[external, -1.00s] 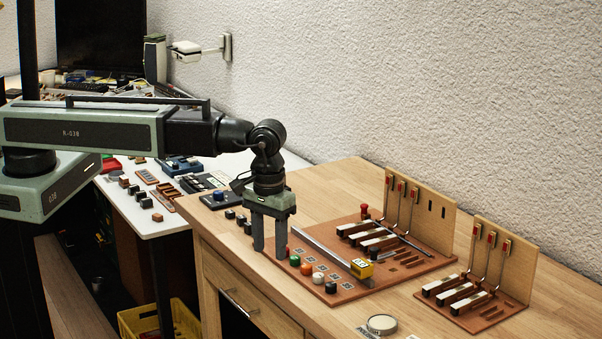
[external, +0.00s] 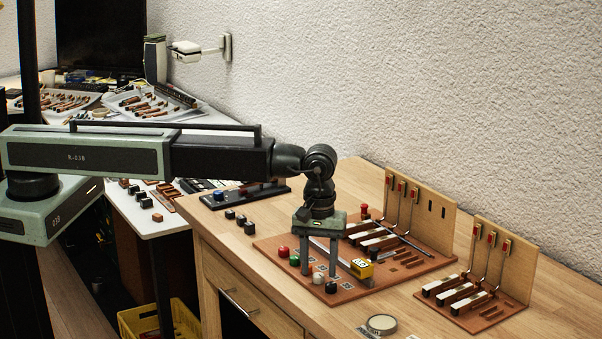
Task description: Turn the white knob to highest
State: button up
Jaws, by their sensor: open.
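The white knob (external: 318,279) is in the row of small coloured knobs along the front left of the brown board (external: 345,298). It lies between the orange knob, mostly hidden behind a finger, and the black knob (external: 331,287). My gripper (external: 319,274) points down over this row with its two fingers apart. In the picture the fingertips are on either side of the white knob. I cannot tell whether they touch it or how high they are. The knob's setting is too small to read.
A red knob (external: 283,252) and a green knob (external: 294,260) stand left of my gripper. Hammer-and-key parts stand behind. A round tin (external: 381,324) lies in front on the wooden bench.

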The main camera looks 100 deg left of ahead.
jog(key=shift+f+b, duration=0.3)
jog(key=shift+f, duration=0.5)
jog(key=shift+r, duration=0.1)
grip_shut()
jog(key=shift+m, duration=0.3)
